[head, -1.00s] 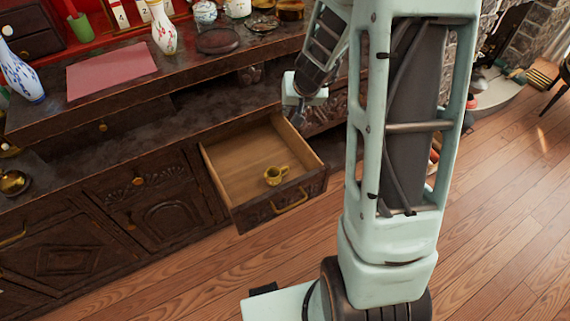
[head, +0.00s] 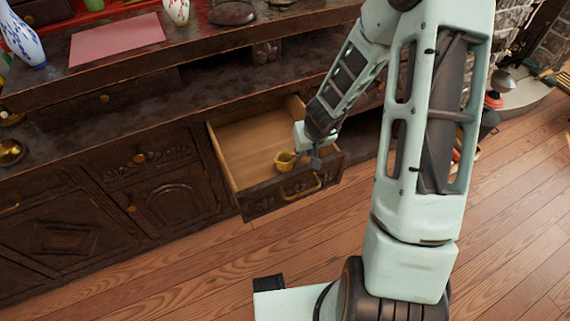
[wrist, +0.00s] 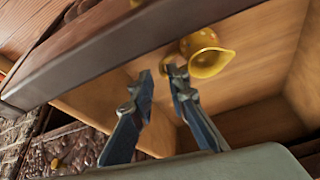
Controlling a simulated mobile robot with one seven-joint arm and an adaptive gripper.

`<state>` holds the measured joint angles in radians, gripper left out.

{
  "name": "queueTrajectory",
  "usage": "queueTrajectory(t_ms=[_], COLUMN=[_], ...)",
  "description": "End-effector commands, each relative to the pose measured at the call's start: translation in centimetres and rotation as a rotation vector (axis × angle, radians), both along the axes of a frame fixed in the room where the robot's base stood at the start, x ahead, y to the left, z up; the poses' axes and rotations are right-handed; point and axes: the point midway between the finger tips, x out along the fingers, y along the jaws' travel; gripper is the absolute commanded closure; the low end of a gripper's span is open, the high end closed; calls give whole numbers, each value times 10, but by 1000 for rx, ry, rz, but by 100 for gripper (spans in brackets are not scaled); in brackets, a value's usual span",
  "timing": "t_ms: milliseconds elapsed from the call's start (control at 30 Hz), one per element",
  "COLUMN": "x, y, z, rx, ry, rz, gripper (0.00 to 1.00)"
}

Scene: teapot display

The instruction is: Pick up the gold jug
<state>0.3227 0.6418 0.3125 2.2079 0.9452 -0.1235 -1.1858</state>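The gold jug (head: 285,161) sits in the open drawer, near its front panel, in the head view. In the wrist view the jug (wrist: 208,58) shows its round yellow mouth and part of its side at the top, just beyond the tip of the right finger. My gripper (wrist: 161,76) is open, with a narrow empty gap between its fingertips. In the head view my gripper (head: 312,160) is low over the drawer, just right of the jug. Whether a finger touches the jug, I cannot tell.
The wooden drawer (head: 247,140) is pulled out of the dark carved cabinet (head: 165,195). Its front panel (wrist: 110,50) runs close beside my fingers in the wrist view. A pink mat (head: 117,38) and a blue-white vase (head: 22,35) are on the cabinet top. Wooden floor lies in front.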

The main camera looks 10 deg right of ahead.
Motion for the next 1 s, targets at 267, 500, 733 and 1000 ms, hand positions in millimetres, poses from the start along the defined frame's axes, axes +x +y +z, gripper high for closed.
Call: queueTrajectory(t_ms=[267, 500, 733, 1000], x=[17, 20, 20, 20], y=[5, 5, 5, 5], z=[-38, -42, -42, -42], rx=[1, 1, 0, 0], ry=[1, 1, 1, 0], rz=[-2, -2, -1, -1], gripper=[85, 85, 100, 100])
